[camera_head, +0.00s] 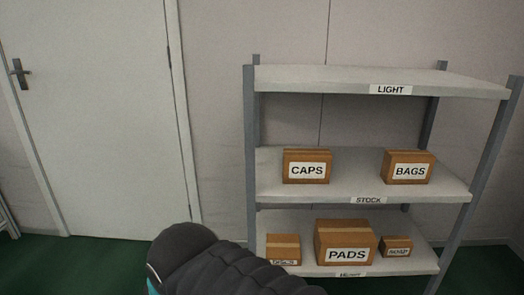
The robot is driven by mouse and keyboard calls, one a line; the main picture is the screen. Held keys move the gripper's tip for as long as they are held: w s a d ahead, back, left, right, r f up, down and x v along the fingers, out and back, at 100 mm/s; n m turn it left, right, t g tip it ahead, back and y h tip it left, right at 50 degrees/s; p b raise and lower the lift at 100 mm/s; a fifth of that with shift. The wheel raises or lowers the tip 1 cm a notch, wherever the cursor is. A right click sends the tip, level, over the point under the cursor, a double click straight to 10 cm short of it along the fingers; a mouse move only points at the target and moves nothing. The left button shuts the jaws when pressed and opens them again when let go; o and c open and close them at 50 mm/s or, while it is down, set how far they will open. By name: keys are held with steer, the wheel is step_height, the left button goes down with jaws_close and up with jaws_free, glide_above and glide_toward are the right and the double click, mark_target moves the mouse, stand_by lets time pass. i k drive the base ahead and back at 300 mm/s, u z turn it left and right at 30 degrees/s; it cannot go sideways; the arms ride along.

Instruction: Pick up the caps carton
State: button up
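The caps carton (307,155) is a small brown cardboard box with tape along its top and a white label reading CAPS. It sits upright at the left of the middle shelf (352,188), which is labelled STOCK. A dark ribbed part of my own arm shows at the bottom of the view, in front of the lower left of the rack. It is below and left of the carton and looks apart from it. My gripper is not in view.
The bags carton (408,155) stands right of the caps carton, with a gap between. The bottom shelf holds the pads carton (345,231) and smaller cartons (283,242) and (397,240). The top shelf (380,79), labelled LIGHT, is empty. Grey posts (250,150) flank the rack; a door (95,110) is left.

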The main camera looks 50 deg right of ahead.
mark_target(300, 165)
steer(key=i, duration=2.6)
steer(key=z, duration=4.05)
